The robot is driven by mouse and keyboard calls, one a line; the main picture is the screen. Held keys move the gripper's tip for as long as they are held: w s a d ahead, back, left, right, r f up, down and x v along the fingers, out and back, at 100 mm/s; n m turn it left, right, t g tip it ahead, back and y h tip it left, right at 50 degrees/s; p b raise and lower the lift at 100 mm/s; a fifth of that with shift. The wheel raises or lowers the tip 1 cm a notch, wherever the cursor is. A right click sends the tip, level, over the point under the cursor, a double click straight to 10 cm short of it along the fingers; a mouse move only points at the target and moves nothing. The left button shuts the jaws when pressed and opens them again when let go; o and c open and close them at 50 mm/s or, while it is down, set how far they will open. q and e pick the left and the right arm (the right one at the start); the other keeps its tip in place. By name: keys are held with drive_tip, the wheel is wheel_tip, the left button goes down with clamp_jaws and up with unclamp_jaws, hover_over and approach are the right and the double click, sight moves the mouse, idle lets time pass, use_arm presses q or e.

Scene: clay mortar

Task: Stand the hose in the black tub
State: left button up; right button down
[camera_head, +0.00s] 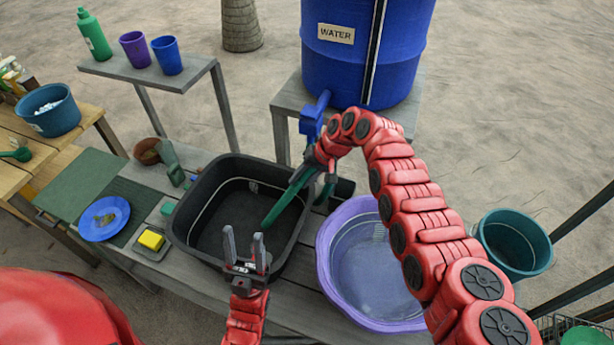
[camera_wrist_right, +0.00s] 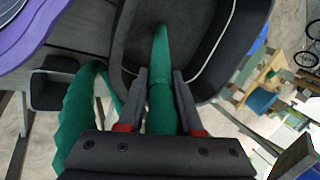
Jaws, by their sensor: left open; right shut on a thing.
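The black tub (camera_head: 232,210) stands on the bench, empty except for what hangs over it. The green hose (camera_head: 285,204) slants down to the left, its end over or inside the tub's right part; I cannot tell whether it touches the floor. My right gripper (camera_head: 312,172) is shut on the hose near the tub's back right corner. In the right wrist view, the hose (camera_wrist_right: 160,98) runs between the fingers of the right gripper (camera_wrist_right: 158,88), with its end over the tub (camera_wrist_right: 190,65). Another loop hangs beside the gripper. My left gripper (camera_head: 245,246) is open and empty at the tub's front edge.
A purple basin (camera_head: 338,285) stands right of the tub. The blue water barrel (camera_head: 365,50) with its tap (camera_head: 313,118) is behind. A yellow sponge (camera_head: 151,240) and blue plate (camera_head: 103,219) lie left. A teal bucket (camera_head: 512,244) is at the right.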

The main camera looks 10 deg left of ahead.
drive_tip(key=shift+s+a+f, duration=0.1)
drive_tip(key=shift+a+f, duration=0.15)
drive_tip(key=shift+f, duration=0.1)
drive_tip(key=c, duration=0.5)
unclamp_jaws()
drive_tip(key=shift+o, duration=0.3)
drive_tip(key=o, duration=0.4)
drive_tip(key=shift+o, duration=0.2)
drive_tip(key=shift+d+r, duration=0.1)
drive_tip(key=shift+r, duration=0.2)
drive_tip(key=p+v, duration=0.6)
drive_tip(key=v, duration=0.4)
drive_tip(key=shift+a+r, duration=0.3)
drive_tip(key=shift+a, duration=0.05)
